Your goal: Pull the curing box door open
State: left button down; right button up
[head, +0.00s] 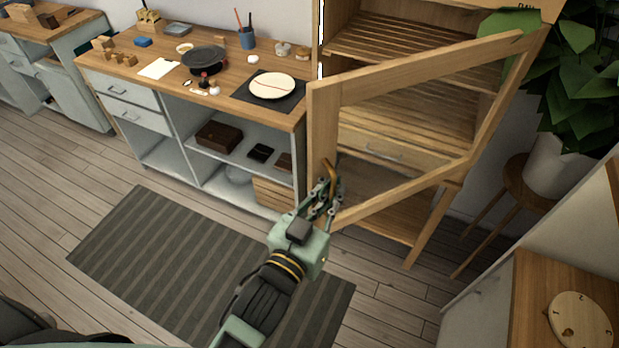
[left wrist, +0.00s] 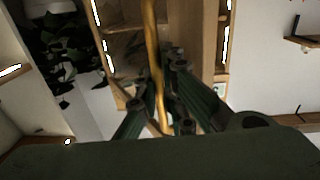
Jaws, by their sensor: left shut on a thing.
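The curing box (head: 352,20) is a tall wooden cabinet with slatted shelves, right of the workbench. Its door (head: 322,123), a wooden frame with a see-through middle, stands swung out from the cabinet toward me. My left gripper (head: 328,190) is at the door's free edge, shut on the brass door handle (head: 331,172). In the left wrist view the handle (left wrist: 153,60) runs as a golden bar between the fingers (left wrist: 163,100). The fingers partly hide the lower part of the handle. My right gripper is not in view.
The workbench (head: 130,78) with bowls, a plate and tools stands left of the door. A striped rug (head: 170,250) lies on the open floor. A potted plant on a stool (head: 515,190) stands right of the cabinet. Another wooden-topped unit (head: 540,290) is at the lower right.

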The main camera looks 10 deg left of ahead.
pick_arm(q)
jog(key=shift+s+d+f, duration=0.15)
jog(key=shift+s+d, duration=0.4)
jog(key=shift+s, duration=0.15)
jog(key=c, duration=2.3)
grip_release()
jog(key=shift+o, duration=0.7)
jog(key=shift+s+a, duration=0.2)
jog(key=shift+d, duration=0.1)
jog(key=v, duration=1.2)
